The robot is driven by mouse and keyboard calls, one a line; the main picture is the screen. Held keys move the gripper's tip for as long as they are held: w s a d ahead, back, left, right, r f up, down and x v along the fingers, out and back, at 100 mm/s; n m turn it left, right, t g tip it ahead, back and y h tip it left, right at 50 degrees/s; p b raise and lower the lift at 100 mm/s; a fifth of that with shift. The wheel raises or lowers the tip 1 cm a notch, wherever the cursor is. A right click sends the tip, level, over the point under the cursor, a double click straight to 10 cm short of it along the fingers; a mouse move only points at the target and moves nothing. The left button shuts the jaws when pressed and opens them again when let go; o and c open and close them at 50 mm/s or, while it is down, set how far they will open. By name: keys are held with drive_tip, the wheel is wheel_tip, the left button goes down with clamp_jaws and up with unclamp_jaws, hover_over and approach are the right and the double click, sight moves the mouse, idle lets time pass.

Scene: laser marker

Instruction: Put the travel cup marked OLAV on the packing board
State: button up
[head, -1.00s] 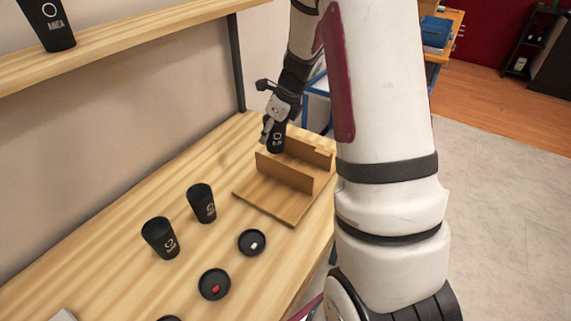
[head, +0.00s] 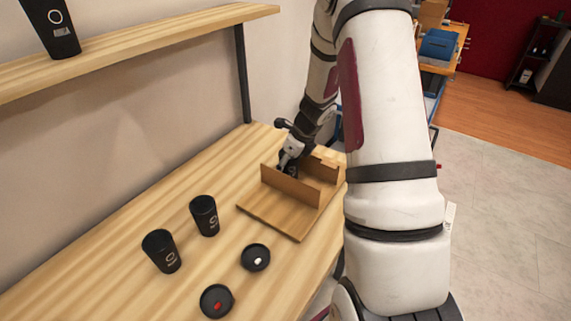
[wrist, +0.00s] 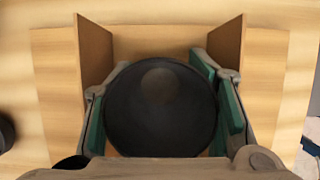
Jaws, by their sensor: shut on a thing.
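My gripper (head: 289,160) is shut on a black travel cup (wrist: 160,112), one finger on each side in the wrist view. The cup is between the two upright walls of the wooden packing board (head: 272,212). In the head view the near wall hides its lower part, so I cannot tell if it touches the board or read its name. The board's bare edge also shows in the wrist view (wrist: 52,85).
Two black cups, one (head: 161,251) and another (head: 204,216), stand on the table. Two lids, one with a white tab (head: 255,257) and one with a red tab (head: 216,301), lie nearer. Another cup (head: 51,27) is on the shelf (head: 140,48).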

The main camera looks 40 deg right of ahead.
drive_tip(key=shift+f, duration=0.15)
drive_tip(key=o, duration=0.5)
